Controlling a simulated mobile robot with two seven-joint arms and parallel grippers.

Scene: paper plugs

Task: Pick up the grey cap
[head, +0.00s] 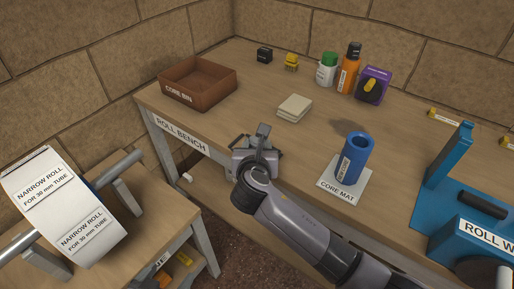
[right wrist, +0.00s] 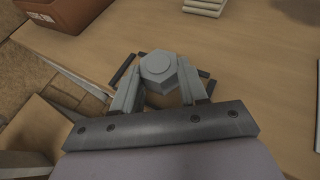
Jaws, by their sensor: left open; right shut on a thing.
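The grey cap (right wrist: 158,66) has a hexagonal body with a round raised top. It sits between the two fingers of my right gripper (right wrist: 159,82), which is shut on it, above the wooden bench top in the right wrist view. In the head view my right gripper (head: 260,142) is at the front edge of the roll bench, with the grey cap (head: 263,130) at its tip, partly hidden by the fingers. My left gripper is in neither view.
A brown core bin (head: 193,99) stands left on the roll bench (head: 240,88). A blue tube (head: 353,160) stands on the white core mat (head: 327,184). Pale pads (head: 294,108), bottles and a purple box (head: 373,86) are behind. A blue machine (head: 440,200) is at right.

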